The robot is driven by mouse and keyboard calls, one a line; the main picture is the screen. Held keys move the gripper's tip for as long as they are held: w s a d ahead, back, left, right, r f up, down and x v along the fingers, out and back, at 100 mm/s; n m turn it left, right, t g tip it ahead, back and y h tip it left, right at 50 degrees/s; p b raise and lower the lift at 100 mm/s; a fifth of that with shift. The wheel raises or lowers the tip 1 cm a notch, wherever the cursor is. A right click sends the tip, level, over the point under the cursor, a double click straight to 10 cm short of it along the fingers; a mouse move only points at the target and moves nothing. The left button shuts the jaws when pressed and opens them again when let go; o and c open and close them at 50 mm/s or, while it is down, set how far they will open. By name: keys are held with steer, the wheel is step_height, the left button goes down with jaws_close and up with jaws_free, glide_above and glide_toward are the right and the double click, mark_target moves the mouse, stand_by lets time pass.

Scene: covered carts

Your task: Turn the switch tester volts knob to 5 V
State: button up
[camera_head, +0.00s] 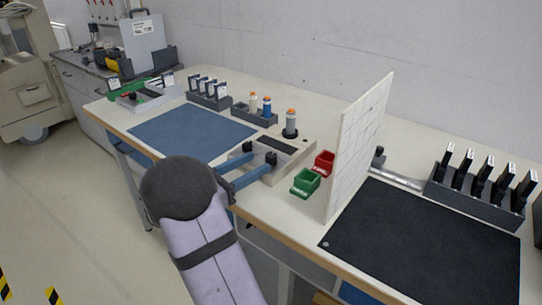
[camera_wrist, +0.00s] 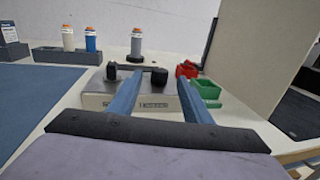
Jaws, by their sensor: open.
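The switch tester is a grey box with a pale top (camera_wrist: 96,88) near the front edge of the bench; it also shows in the head view (camera_head: 243,160). It carries two black knobs, a left one (camera_wrist: 112,71) and a right one (camera_wrist: 159,76). Small labels on its front are too blurred to read, so I cannot tell which is the volts knob or its setting. My gripper (camera_wrist: 159,80) is open, its two blue fingers (camera_head: 258,164) pointing at the tester. In the wrist view the right knob appears between the fingertips, with no clear contact.
Red (camera_head: 324,161) and green (camera_head: 305,182) bins stand right of the tester, before an upright white panel (camera_head: 358,140). A grey bottle (camera_head: 290,124) stands behind the tester. A blue mat (camera_head: 190,132) lies left, clear. A black mat (camera_head: 420,240) lies beyond the panel.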

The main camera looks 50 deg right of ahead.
mark_target(267, 158)
steer(key=shift+s+d+p, duration=0.15)
steer(key=shift+s+d, duration=0.1)
steer(key=shift+d, duration=0.9)
steer(key=shift+s+d+p, duration=0.1)
steer(key=shift+s+d, duration=0.1)
steer(key=shift+d, duration=0.9)
steer(key=shift+s+d+p, duration=0.15)
steer(key=shift+s+d, duration=0.1)
steer(key=shift+d, duration=0.9)
steer(key=c, duration=1.1)
